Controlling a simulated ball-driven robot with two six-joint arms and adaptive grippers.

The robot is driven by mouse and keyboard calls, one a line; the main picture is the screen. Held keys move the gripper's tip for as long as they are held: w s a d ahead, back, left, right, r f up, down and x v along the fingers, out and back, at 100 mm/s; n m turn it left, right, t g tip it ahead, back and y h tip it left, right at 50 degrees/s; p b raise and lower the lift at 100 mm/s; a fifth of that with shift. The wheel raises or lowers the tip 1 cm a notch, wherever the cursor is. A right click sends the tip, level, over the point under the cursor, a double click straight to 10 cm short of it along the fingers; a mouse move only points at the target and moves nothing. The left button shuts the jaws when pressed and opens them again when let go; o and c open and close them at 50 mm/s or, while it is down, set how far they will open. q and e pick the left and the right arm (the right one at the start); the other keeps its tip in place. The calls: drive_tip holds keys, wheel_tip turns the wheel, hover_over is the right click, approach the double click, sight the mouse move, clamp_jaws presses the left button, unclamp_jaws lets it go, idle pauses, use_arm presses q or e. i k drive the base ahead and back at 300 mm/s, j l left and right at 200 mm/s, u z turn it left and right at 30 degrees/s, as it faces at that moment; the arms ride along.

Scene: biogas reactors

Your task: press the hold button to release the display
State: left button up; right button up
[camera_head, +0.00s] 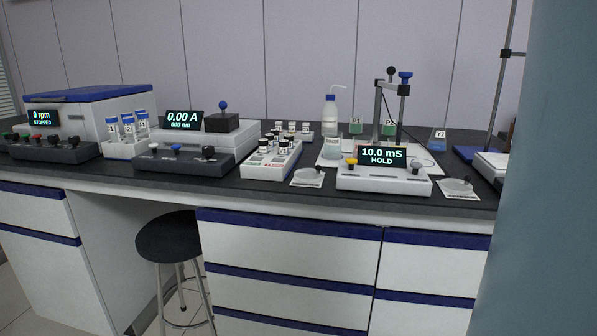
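The white conductivity meter (384,182) stands near the bench's front edge, right of the middle. Its dark display (382,156) reads 10.0 mS with HOLD below. No label that I can read tells which one is the hold button. Neither of my grippers is in view.
Left of the meter are a vial rack (270,160), a photometer (205,140) and a centrifuge (85,110). A probe stand (378,105) and wash bottle (330,118) stand behind. A stool (172,236) is in front. A blue-grey surface (545,170) blocks the right side.

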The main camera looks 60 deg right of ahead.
sight(415, 166)
drive_tip(key=z, duration=2.3)
